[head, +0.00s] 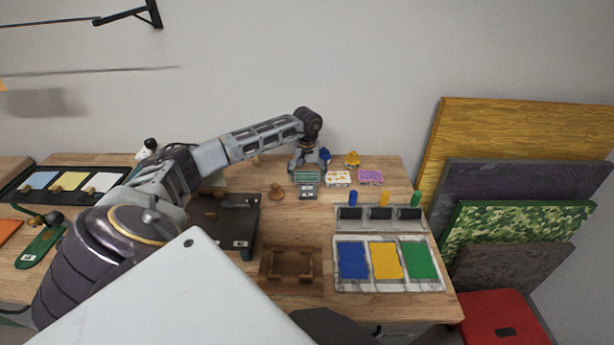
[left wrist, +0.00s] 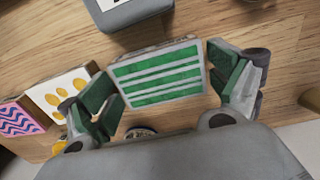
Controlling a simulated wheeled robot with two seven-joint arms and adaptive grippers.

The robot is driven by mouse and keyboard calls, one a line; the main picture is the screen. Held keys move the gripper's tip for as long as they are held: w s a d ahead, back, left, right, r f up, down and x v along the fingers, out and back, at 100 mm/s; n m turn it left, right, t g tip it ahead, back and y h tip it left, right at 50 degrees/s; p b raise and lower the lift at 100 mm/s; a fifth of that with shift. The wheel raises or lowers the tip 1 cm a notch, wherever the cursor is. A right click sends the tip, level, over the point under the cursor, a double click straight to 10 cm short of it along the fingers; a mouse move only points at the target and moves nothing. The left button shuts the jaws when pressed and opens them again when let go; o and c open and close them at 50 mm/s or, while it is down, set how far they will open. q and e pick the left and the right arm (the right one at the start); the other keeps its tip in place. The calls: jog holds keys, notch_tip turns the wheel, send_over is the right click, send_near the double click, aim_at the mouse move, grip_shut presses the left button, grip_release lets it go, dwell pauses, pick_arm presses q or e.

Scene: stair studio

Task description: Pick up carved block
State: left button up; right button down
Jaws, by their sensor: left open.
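A carved block (head: 307,177) with green and white stripes lies at the back of the wooden table in the head view. It fills most of the gap between my fingers in the left wrist view (left wrist: 157,76). My left gripper (head: 303,168) reaches down over it from behind. In the left wrist view the left gripper (left wrist: 165,84) is open, with one green-padded finger at each side of the block. I cannot tell whether the pads touch it. A white block with yellow ovals (head: 338,178) and a purple-pink wavy block (head: 370,177) lie to its right. My right gripper is not in view.
A small grey box (head: 308,192) lies just in front of the striped block. A tray with blue, yellow and green pads (head: 340,287), a wooden frame (head: 290,286) and a dark press-like stand (head: 245,205) stand nearer. Large coloured boards (head: 520,140) lean at the right.

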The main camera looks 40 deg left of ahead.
aim_at(307, 176)
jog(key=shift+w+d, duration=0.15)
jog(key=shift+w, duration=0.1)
pick_arm(q)
jog(key=c, duration=0.7)
jog(key=shift+c, duration=0.5)
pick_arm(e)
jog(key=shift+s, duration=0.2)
pick_arm(q)
jog(key=shift+r, duration=0.1)
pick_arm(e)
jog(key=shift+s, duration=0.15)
pick_arm(q)
notch_tip(307, 176, up, 8)
jog(key=shift+r+b, duration=0.25)
jog(key=shift+b, duration=0.25)
jog(key=shift+r, duration=0.7)
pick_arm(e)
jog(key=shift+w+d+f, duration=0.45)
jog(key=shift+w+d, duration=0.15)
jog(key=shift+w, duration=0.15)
